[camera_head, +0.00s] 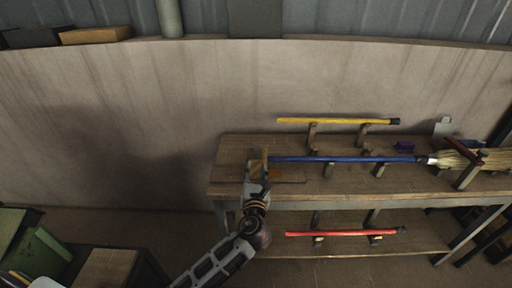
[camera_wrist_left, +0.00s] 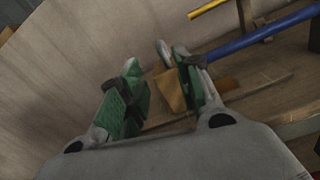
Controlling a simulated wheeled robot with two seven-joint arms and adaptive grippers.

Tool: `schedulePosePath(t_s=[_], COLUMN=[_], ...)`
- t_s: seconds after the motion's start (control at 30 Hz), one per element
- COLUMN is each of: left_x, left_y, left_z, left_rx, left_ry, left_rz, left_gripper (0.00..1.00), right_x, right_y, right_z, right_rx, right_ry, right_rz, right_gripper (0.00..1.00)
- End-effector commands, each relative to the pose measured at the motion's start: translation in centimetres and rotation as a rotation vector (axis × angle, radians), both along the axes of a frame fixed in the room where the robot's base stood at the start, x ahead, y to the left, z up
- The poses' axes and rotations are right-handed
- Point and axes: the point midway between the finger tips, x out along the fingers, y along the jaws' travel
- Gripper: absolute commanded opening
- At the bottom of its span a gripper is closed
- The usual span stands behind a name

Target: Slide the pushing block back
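The pushing block (camera_head: 265,153) is a small brown wooden piece at the left end of the blue broom handle (camera_head: 340,158) on the workbench. In the left wrist view the block (camera_wrist_left: 172,92) shows beyond and between the fingers, close to the right-hand finger. My left gripper (camera_head: 257,168) is at the block on the bench's left part. Its green-padded fingers (camera_wrist_left: 162,88) are apart, with a gap beside the block. Whether the right-hand finger touches the block I cannot tell. My right gripper is in neither view.
The workbench (camera_head: 235,150) has wooden supports under the blue handle and a yellow handle (camera_head: 335,121) behind. Broom bristles (camera_head: 455,160) lie at the right end. A red handle (camera_head: 340,233) rests on the lower shelf. A purple object (camera_head: 404,147) sits on the bench.

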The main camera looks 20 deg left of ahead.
Motion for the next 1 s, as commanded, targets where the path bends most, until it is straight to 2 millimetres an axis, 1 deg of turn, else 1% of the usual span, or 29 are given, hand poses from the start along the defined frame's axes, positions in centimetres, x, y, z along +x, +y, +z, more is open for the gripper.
schedulePosePath(t_s=[0.2, 0.47, 0.7, 1.0], left_x=[0.0, 0.8, 2.9, 6.2], left_y=[0.0, 0.2, 0.8, 1.8], left_z=[0.0, -0.1, 0.0, 0.0], left_rx=[0.000, 0.000, 0.000, 0.000], left_ry=[0.000, 0.001, 0.000, 0.000], left_rz=[0.000, 0.000, 0.001, 0.001], left_gripper=[0.34, 0.34, 0.34, 0.34], right_x=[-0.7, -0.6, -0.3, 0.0], right_y=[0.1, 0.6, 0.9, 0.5], right_z=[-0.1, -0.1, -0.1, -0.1], right_rx=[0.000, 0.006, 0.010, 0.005], right_ry=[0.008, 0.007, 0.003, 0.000], right_rz=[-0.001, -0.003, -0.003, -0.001], right_gripper=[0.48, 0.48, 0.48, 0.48])
